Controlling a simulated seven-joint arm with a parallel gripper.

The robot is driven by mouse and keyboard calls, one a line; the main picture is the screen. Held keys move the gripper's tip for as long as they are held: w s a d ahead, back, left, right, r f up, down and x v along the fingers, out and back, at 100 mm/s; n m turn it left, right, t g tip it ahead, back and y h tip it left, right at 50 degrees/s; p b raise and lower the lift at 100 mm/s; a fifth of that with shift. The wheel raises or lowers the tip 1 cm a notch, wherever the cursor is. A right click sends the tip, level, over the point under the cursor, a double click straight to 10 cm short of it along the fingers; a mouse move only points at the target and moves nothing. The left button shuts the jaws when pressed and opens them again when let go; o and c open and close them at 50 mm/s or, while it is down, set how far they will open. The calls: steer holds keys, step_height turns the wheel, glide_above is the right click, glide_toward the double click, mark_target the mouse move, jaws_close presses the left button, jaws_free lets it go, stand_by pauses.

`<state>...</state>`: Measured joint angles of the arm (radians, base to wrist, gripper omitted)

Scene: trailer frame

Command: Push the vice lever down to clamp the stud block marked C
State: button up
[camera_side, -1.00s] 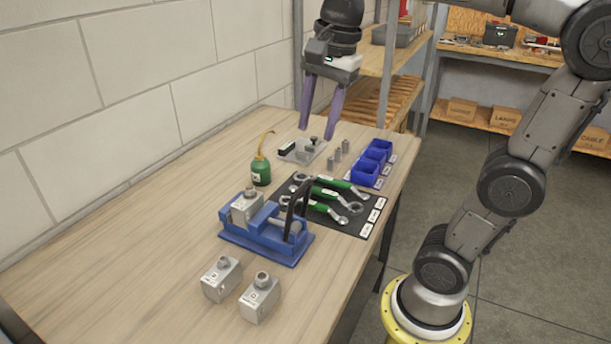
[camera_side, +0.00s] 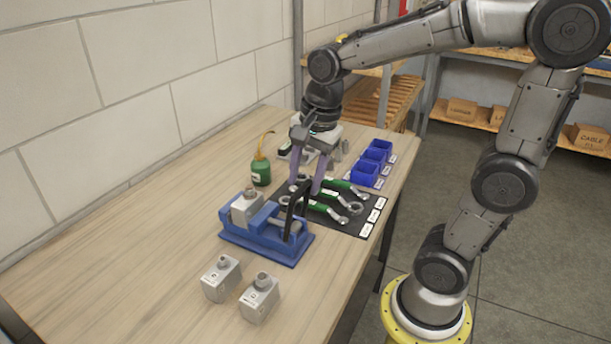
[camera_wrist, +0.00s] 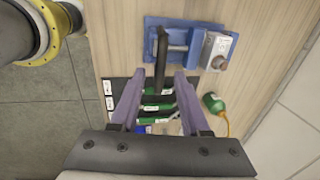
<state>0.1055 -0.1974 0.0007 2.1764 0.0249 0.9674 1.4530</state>
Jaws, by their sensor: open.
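The blue vice (camera_side: 262,244) stands on the wooden bench. Its black lever (camera_side: 296,205) stands up at the vice's right end. A grey stud block (camera_side: 245,208) sits in the vice; its mark cannot be read. In the wrist view the vice (camera_wrist: 172,30) is at the top, with the lever (camera_wrist: 161,58) upright and the block (camera_wrist: 217,50) on the right. My gripper (camera_side: 306,185) points down, just behind the lever and over the wrench mat. Its purple fingers are apart with nothing between them; in the wrist view the gripper (camera_wrist: 158,88) opens towards the lever.
Two loose stud blocks (camera_side: 221,279) (camera_side: 259,298) stand in front of the vice. A green oil can (camera_side: 260,168) is behind it. Several wrenches (camera_side: 325,208) lie on a black mat (camera_side: 345,225). Blue bins (camera_side: 371,162) stand behind. The bench's front left is clear.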

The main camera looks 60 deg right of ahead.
jaws_close()
stand_by(1.4)
